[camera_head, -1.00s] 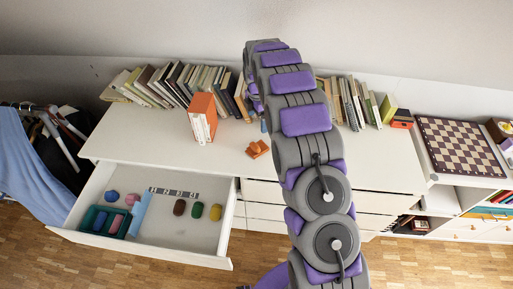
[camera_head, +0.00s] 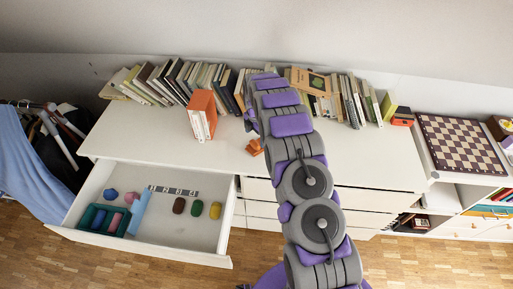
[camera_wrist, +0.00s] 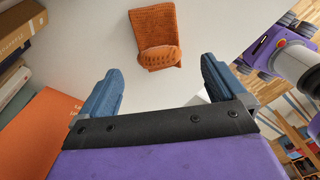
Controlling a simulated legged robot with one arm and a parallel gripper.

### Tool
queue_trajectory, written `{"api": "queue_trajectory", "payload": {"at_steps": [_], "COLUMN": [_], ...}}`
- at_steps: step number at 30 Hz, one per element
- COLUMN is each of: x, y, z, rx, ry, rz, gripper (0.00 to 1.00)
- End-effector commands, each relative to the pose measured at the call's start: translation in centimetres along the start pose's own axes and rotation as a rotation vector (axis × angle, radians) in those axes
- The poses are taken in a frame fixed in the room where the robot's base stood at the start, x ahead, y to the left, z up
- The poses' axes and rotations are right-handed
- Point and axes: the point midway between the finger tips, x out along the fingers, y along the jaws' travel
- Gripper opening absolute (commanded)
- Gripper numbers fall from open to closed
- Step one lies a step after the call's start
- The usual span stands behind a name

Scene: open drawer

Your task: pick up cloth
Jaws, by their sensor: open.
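My gripper (camera_wrist: 160,72) is open and empty, with one blue finger on each side. A gap shows between the fingers and the cloth. In the head view my arm's end is just above and behind the cloth, and the fingers are hard to make out.
An upright orange book (camera_head: 201,115) stands near my gripper, with a row of books behind. The open drawer (camera_head: 158,239) below holds a teal tray (camera_head: 101,220) and small coloured items. A chessboard (camera_head: 459,143) lies right.

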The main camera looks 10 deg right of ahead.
Motion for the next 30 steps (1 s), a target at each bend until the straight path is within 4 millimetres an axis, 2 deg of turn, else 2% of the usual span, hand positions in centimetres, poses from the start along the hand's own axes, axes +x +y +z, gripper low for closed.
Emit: {"api": "queue_trajectory", "payload": {"at_steps": [1,8,18,25,30], "x": [0.8,2.2,6.5,6.6,6.6], "y": [0.0,0.0,0.2,0.2,0.3], "z": [-0.1,0.0,0.3,0.4,0.4], "rx": [-0.001,-0.001,0.0,0.0,0.0], "ry": [0.001,0.002,0.002,0.001,0.001], "rz": [-0.002,-0.003,-0.003,-0.001,-0.001], "gripper": [0.98,0.98,0.98,0.98,0.82]}}
